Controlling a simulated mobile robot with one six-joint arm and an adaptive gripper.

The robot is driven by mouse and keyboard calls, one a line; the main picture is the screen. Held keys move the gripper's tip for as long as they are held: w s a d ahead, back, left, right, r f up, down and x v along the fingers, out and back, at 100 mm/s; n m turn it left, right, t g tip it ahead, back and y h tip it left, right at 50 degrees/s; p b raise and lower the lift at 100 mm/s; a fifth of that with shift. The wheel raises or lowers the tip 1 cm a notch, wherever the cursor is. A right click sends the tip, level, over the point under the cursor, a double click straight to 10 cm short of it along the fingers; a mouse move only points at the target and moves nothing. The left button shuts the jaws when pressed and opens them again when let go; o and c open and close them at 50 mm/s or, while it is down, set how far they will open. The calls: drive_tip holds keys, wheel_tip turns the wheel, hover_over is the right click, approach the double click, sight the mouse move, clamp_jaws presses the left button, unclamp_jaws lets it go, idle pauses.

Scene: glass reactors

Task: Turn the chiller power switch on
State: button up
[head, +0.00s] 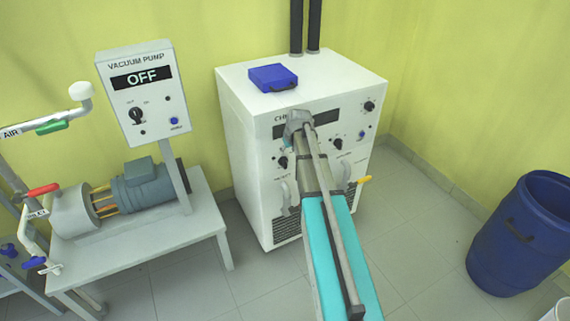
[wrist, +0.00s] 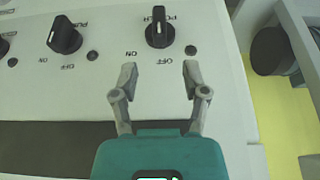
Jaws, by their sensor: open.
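The white chiller (head: 245,150) stands against the wall with its knob panel facing me. A black rotary knob (head: 283,163) sits at the panel's lower left. The wrist view sees the panel upside down, and this knob (wrist: 160,30) is at the top centre there, its pointer near vertical, beside ON and OFF marks. My gripper (head: 290,136) is in front of the panel's left part, covering some of the dark display (head: 322,117). In the wrist view my gripper (wrist: 159,70) is open and empty, its fingertips short of the knob.
More black knobs (head: 338,144) (wrist: 65,37) sit along the panel. A blue box (head: 272,78) lies on the chiller top. The vacuum pump panel (head: 141,98), reading OFF, stands at left. A blue barrel (head: 520,235) stands at right, with clear floor between.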

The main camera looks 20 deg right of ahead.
sight(285, 158)
drive_tip(key=shift+b+x, duration=2.95)
drive_tip(key=shift+x, duration=0.5)
drive_tip(key=shift+c, duration=0.3)
clamp_jaws()
